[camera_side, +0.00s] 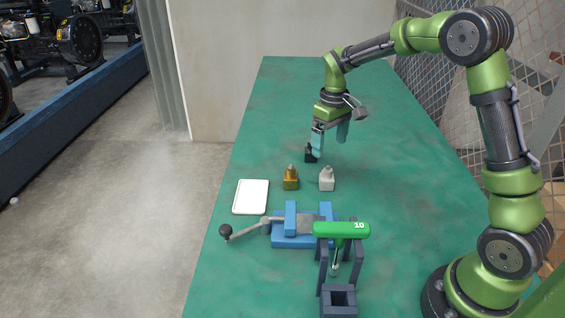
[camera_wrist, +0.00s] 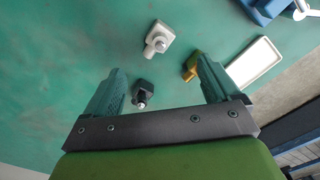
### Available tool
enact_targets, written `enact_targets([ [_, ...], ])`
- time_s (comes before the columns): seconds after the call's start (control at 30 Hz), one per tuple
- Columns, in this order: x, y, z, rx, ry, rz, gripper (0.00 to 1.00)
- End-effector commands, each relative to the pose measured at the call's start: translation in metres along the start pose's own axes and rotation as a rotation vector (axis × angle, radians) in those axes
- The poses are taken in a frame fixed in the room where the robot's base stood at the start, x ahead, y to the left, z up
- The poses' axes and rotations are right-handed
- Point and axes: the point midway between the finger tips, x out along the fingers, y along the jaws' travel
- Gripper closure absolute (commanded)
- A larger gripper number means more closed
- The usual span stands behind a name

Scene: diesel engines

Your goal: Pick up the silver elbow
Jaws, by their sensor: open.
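The silver elbow (camera_side: 327,179) stands on the green table, just right of a brass elbow (camera_side: 291,178). In the wrist view the silver elbow (camera_wrist: 158,38) lies beyond the fingertips, near the top centre. My gripper (camera_side: 330,143) is open and empty above the table, farther back than the silver elbow. In the wrist view its two teal fingers (camera_wrist: 160,77) are wide apart, with a black elbow (camera_wrist: 143,92) showing in the gap between them. The black elbow (camera_side: 310,153) is partly covered by a finger in the side view.
A white tray (camera_side: 237,208) lies at the table's left edge. A blue vise (camera_side: 290,240) with a lever handle stands in front of the elbows. A dark stand (camera_side: 322,268) holds a green-handled tool (camera_side: 341,230). The table behind and right of the gripper is clear.

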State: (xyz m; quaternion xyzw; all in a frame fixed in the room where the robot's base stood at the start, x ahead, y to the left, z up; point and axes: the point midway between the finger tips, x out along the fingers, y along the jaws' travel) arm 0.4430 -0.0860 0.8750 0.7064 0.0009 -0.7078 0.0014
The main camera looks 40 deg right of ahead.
Motion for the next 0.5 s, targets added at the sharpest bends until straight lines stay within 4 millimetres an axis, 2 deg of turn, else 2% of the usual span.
enact_targets([
  [0.03,0.012,0.000,0.001,0.002,-0.005,-0.002,0.11],
  [0.2,0.047,-0.001,0.001,0.002,-0.003,-0.002,0.11],
  [0.3,0.059,0.000,0.001,0.002,-0.002,-0.001,0.11],
  [0.5,0.072,-0.001,0.001,0.003,0.000,-0.001,0.11],
])
